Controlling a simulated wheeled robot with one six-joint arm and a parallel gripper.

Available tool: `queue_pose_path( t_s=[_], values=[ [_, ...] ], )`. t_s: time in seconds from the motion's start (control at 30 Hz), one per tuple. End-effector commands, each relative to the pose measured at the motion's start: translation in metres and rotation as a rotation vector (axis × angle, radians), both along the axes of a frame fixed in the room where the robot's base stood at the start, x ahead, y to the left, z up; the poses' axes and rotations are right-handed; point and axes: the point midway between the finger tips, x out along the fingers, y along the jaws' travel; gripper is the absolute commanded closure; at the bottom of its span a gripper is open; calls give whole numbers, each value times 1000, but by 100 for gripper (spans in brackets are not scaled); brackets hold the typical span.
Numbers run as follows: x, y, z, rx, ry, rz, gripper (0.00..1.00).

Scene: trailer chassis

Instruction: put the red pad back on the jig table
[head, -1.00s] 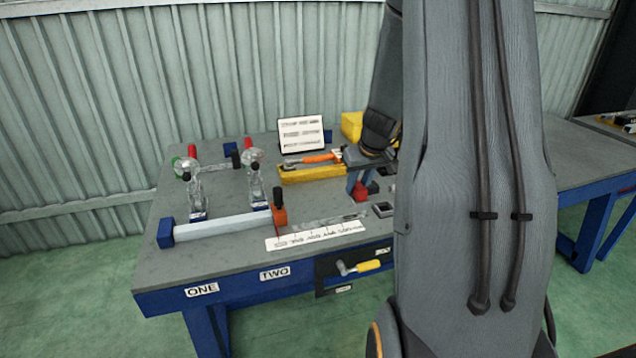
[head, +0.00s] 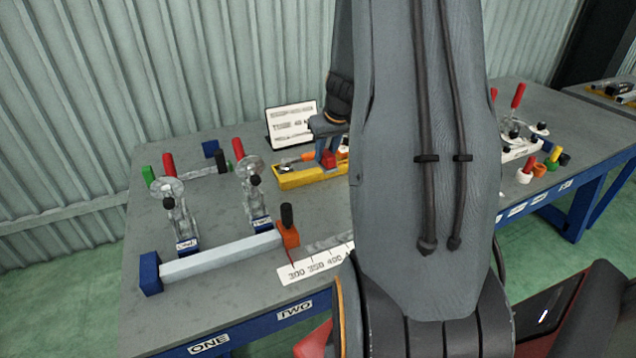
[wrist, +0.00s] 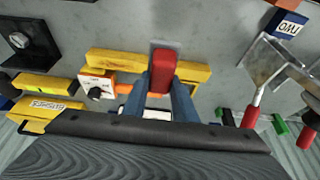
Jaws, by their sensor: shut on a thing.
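My gripper (head: 324,148) is shut on the red pad (wrist: 162,68), which sits between the two blue-grey fingers in the wrist view. In the head view the red pad (head: 328,159) shows below the fingers, in front of or over the yellow tray (head: 292,181). I cannot tell whether the pad touches anything. The jig table (head: 225,315) has a grey top and a blue front edge marked ONE and TWO. My arm hides its middle and right part in the head view.
Two toggle clamps (head: 177,213) stand at the left behind a pale bar (head: 220,257) with an orange stop (head: 287,233). A white sign (head: 291,124) stands behind the tray. More clamps (head: 520,145) and coloured pegs (head: 540,170) are on the right.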

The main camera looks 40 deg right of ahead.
Motion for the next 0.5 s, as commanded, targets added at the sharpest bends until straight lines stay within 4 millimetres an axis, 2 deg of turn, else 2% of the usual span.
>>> queue_pose_path(
  t_s=[0.2, 0.5],
  values=[
    [-3, -3, -40, 2, 4, -6, 100],
    [-2, -2, -69, 0, 3, -4, 100]
  ],
)
